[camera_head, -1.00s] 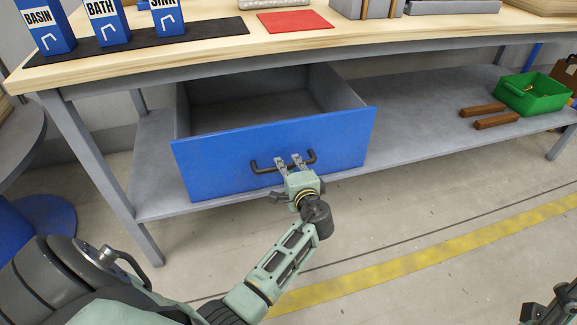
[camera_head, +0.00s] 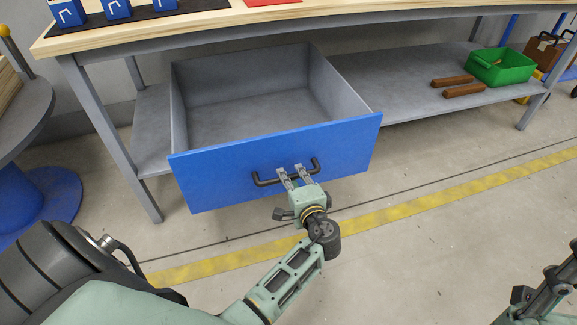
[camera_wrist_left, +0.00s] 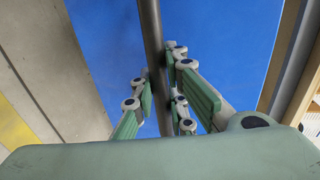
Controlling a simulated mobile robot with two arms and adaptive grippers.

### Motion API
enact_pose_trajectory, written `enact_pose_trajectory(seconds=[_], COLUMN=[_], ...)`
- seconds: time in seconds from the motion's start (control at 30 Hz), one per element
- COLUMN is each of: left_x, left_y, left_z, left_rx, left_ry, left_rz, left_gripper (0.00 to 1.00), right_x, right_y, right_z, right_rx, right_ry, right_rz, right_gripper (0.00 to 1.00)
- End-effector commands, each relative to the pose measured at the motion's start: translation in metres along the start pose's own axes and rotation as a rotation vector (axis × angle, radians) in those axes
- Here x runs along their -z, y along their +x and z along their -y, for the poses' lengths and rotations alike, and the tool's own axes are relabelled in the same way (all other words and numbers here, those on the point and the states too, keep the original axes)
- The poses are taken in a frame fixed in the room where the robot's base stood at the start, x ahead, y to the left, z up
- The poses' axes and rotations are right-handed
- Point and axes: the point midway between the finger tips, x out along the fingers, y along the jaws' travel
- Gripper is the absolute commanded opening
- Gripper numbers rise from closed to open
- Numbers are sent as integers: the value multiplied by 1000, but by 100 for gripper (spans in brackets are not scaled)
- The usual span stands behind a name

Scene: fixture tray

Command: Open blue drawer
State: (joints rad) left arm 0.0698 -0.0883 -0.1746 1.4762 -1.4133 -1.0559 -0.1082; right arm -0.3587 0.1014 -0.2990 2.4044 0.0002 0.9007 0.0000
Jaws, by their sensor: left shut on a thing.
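The blue drawer (camera_head: 225,181) is pulled well out from under the workbench, and its grey inside looks empty. A dark bar handle (camera_head: 265,181) runs across its front. My left gripper (camera_head: 292,174) is shut on the handle near its middle. In the left wrist view the handle (camera_wrist_left: 152,40) passes between the green-padded fingers of my left gripper (camera_wrist_left: 163,95), with the blue front behind. My right arm shows only in part at the lower right in the head view, and its fingers cannot be made out.
The wooden bench top (camera_head: 200,26) lies above the drawer. A lower shelf (camera_head: 395,100) holds a green bin (camera_head: 502,68) and two brown bars (camera_head: 458,86) at the right. A round grey table (camera_head: 22,110) stands at the left. The floor before the drawer is clear.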

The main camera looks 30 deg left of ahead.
Motion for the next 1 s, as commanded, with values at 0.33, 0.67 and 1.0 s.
enact_pose_trajectory(seconds=[0.33, 0.67, 1.0], left_x=[0, 0, 0], left_y=[-41, -46, -46], left_z=[-7, -9, -9], left_rx=[1, 1, 2], left_ry=[1, 1, 1], left_rz=[1, 1, 1], left_gripper=[0, 0, 29], right_x=[1, -8, -8], right_y=[10, 8, 5], right_z=[0, 0, 0], right_rx=[4, 4, -1], right_ry=[-1, -1, -1], right_rz=[-9, 26, 36], right_gripper=[40, 40, 40])
